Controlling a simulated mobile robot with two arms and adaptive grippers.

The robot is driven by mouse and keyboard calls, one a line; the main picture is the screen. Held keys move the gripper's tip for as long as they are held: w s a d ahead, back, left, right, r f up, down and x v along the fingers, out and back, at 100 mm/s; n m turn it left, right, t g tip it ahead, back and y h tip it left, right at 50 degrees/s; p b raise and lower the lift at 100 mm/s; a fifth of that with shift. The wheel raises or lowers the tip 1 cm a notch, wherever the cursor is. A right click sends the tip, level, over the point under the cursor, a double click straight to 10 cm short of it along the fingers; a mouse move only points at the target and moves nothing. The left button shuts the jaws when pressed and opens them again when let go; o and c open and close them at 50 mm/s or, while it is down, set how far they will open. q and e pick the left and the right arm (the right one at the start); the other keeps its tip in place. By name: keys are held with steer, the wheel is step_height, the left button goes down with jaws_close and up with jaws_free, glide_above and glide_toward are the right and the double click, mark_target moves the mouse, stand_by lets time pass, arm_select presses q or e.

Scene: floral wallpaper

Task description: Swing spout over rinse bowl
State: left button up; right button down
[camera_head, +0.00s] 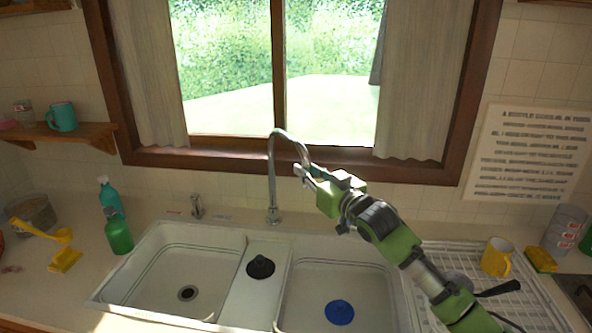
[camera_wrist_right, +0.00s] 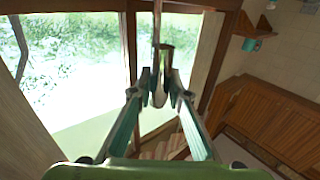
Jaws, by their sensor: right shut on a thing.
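The metal gooseneck spout (camera_head: 271,175) rises behind the sink and its curved end points right. My right gripper (camera_head: 306,173) is at the spout's free end. In the right wrist view, the fingers of my gripper (camera_wrist_right: 160,88) are closed around the spout end (camera_wrist_right: 158,60). The sink has a left bowl (camera_head: 165,285) with an open drain and a right bowl (camera_head: 372,272) with a blue disc (camera_head: 339,312) in it. I cannot tell which is the rinse bowl. The spout's tip is partly hidden by the gripper. My left gripper is not in view.
A black stopper (camera_head: 260,267) sits on the divider between the bowls. A green bottle (camera_head: 118,235) stands left of the sink. A white drying rack (camera_head: 455,257) and a yellow mug (camera_head: 496,257) are at the right. The window (camera_head: 280,75) is close behind the spout.

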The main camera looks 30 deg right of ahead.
steer(key=shift+d, duration=0.6)
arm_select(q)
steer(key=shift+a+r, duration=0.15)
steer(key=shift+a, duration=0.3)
arm_select(e)
steer(key=shift+w+d+r, duration=0.1)
steer(key=shift+w+d, duration=0.05)
steer(key=shift+d, duration=0.7)
steer(key=c, duration=2)
jaws_free()
steer(key=shift+c, duration=0.2)
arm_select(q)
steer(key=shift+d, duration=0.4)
arm_select(e)
steer(key=shift+o, duration=0.6)
steer(key=shift+w+d, duration=0.1)
steer(key=shift+d, duration=0.05)
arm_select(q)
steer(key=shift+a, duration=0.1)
